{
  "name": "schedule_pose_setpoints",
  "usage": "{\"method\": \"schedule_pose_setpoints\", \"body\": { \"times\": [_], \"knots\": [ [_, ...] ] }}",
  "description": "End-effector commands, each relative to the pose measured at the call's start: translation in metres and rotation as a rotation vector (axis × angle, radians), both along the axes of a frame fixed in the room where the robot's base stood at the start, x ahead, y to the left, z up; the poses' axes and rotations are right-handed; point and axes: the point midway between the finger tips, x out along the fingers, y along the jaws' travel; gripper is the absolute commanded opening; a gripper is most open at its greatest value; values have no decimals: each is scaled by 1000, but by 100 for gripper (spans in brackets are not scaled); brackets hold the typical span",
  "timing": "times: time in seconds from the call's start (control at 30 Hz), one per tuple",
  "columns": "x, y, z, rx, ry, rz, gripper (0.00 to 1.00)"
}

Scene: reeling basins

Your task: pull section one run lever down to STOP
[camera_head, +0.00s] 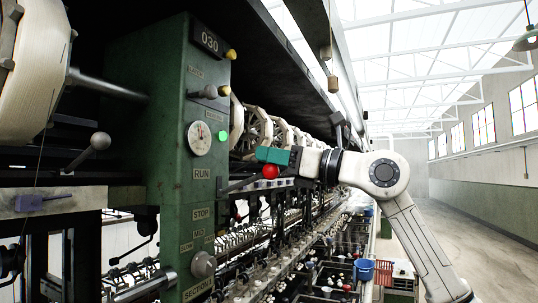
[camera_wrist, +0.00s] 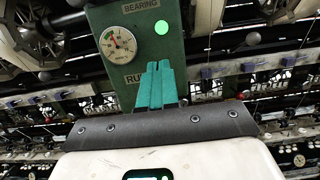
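A dark lever with a red ball knob (camera_head: 270,171) sticks out to the right at about RUN height, tilted slightly up. My gripper (camera_head: 272,155) has teal fingers, seen just above the red knob; I cannot tell whether they touch it. In the wrist view the fingers (camera_wrist: 156,86) are together, with no visible gap, in front of the post. The red knob is not visible there.
The post also bears a dial gauge (camera_head: 199,138), a green light (camera_head: 222,136) and a round grey knob (camera_head: 203,265). Reeling machinery stretches behind it. A blue bucket (camera_head: 364,269) and a red crate (camera_head: 383,272) stand at lower right. The aisle floor (camera_head: 470,240) is clear.

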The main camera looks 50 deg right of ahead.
Motion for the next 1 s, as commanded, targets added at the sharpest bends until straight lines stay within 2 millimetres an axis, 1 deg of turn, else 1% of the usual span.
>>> {"method": "schedule_pose_setpoints", "body": {
  "times": [0.03, 0.3, 0.73, 1.0],
  "knots": [
    [0, 0, -9, -1, 5, 0, 0],
    [-5, -2, -24, -1, 6, 0, 0],
    [-6, -2, -25, -1, 5, 1, 0],
    [-6, -2, -40, -1, 5, 0, 0]
  ]
}}
